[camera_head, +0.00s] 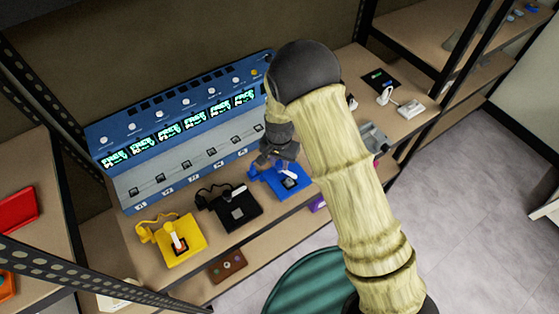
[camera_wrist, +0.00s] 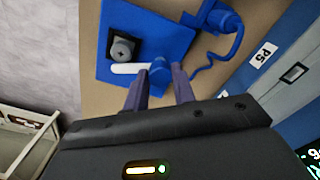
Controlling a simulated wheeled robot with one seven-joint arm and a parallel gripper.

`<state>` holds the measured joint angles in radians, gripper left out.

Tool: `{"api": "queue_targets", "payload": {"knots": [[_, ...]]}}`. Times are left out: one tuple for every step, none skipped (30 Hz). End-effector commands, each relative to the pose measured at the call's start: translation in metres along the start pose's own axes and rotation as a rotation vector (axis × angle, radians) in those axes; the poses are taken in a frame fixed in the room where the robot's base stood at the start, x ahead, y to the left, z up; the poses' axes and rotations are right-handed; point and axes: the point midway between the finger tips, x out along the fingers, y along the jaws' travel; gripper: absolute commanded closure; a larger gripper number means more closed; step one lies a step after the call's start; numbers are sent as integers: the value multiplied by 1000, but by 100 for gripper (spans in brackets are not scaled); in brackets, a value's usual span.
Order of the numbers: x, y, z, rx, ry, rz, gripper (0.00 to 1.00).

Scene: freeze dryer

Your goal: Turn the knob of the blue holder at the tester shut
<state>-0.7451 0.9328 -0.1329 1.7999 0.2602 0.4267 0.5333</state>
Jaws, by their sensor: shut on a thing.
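The blue holder (camera_head: 262,177) stands on the bench in front of the blue tester (camera_head: 170,110), right of the black holder. In the wrist view the blue holder (camera_wrist: 112,15) is a flat plate with a grey square-backed fitting (camera_wrist: 122,48) and a white lever (camera_wrist: 130,68). The lever ends in a blue knob (camera_wrist: 160,70). My gripper (camera_wrist: 160,92) has its fingers on either side of this knob and is shut on it. In the head view my gripper (camera_head: 272,162) is above the holder, and my arm hides part of the area to the right.
A black holder (camera_head: 245,212) and a yellow holder (camera_head: 190,225) stand to the left on the bench. A blue coiled cord (camera_wrist: 232,45) runs beside the blue holder toward the tester. Grey and white items (camera_head: 408,108) lie on the bench farther right.

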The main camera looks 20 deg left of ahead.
Motion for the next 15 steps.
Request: {"api": "queue_targets", "payload": {"knots": [[-2, -1, -1, 44, 3, -2, 97], [-2, -1, -1, 71, 3, -1, 97], [-2, -1, -1, 106, 3, -1, 97], [-2, -1, -1, 131, 3, -2, 97], [-2, -1, -1, 156, 3, -2, 97], [-2, -1, -1, 186, 3, -2, 97], [-2, -1, -1, 209, 3, -2, 97], [-2, -1, -1, 230, 3, -2, 97], [-2, -1, -1, 255, 3, -2, 97], [-2, -1, -1, 273, 3, -2, 97], [-2, -1, -1, 291, 3, -2, 97], [-2, -1, -1, 311, 3, -3, 97], [-2, -1, -1, 324, 3, -3, 97], [-2, -1, -1, 335, 3, -3, 97], [-2, -2, -1, 349, 3, -3, 97]]}}
